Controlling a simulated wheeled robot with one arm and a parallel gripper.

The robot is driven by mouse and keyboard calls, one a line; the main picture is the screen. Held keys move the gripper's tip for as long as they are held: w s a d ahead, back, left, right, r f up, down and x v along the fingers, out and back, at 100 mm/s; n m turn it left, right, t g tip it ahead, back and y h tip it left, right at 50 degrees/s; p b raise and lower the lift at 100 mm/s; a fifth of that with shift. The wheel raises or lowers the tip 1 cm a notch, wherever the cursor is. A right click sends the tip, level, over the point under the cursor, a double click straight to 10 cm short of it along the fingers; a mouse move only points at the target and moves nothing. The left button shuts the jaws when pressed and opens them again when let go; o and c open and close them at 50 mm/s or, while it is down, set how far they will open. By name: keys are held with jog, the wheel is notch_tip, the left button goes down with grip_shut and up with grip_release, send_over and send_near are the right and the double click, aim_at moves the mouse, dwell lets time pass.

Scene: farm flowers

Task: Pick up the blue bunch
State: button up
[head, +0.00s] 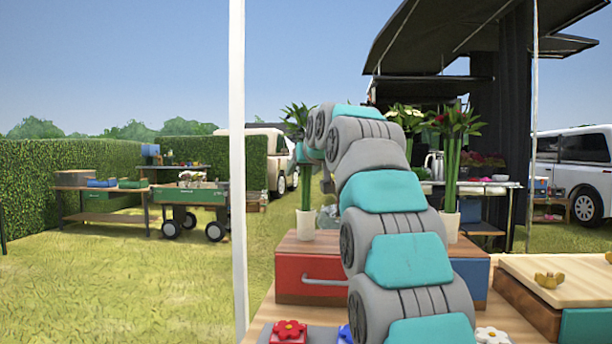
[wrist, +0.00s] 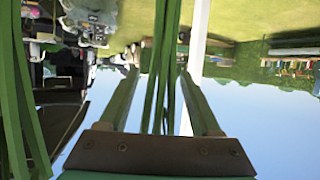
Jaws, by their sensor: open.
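In the wrist view my gripper (wrist: 160,74) is open, with several long green stems (wrist: 159,40) running between its two fingers; their blossoms are out of that view. In the head view a green-stemmed bunch (head: 306,185) stands upright in a white pot (head: 306,223) on the wooden top, at the far end of my arm. My gripper is mostly hidden there. No blue blossoms show on this bunch; its head is small and partly behind my arm. A bunch with dark red blossoms (head: 455,120) stands in another pot to the right.
White blossoms (head: 408,118) show behind my arm. A chest with a red drawer (head: 310,278) and a blue drawer (head: 474,278) carries the pots. Red (head: 289,331) and white (head: 491,336) flower pieces lie in front.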

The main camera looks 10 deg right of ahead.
jog(key=shift+w+f, duration=0.15)
jog(key=shift+w, duration=0.15)
grip_shut()
dwell(0.3)
